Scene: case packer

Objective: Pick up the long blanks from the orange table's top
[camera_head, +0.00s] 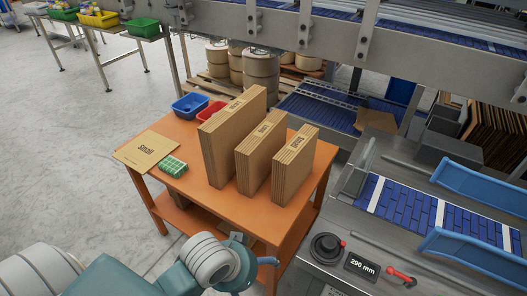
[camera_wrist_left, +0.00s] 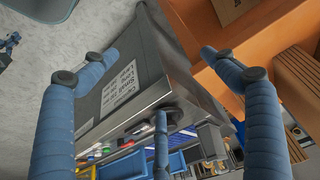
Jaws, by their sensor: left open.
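Three upright stacks of brown cardboard blanks stand on the orange table (camera_head: 160,190). The left stack (camera_head: 232,140) is the longest and tallest, the middle stack (camera_head: 260,155) is smaller, and the right stack (camera_head: 295,168) is the smallest. Their top labels are too small to read surely. My left gripper (camera_head: 268,262) is low in front of the table's near edge, apart from the stacks. In the left wrist view its blue fingers (camera_wrist_left: 160,80) are spread open with nothing between them. Part of the orange table top (camera_wrist_left: 200,75) shows at upper right there. My right gripper is not in view.
A flat sheet marked "Small" (camera_head: 146,150), a green-and-white block (camera_head: 173,166), a blue bin (camera_head: 190,105) and a red bin (camera_head: 211,112) occupy the table's left and back. A metal machine with a blue conveyor (camera_head: 430,212) stands close on the right. Floor at left is clear.

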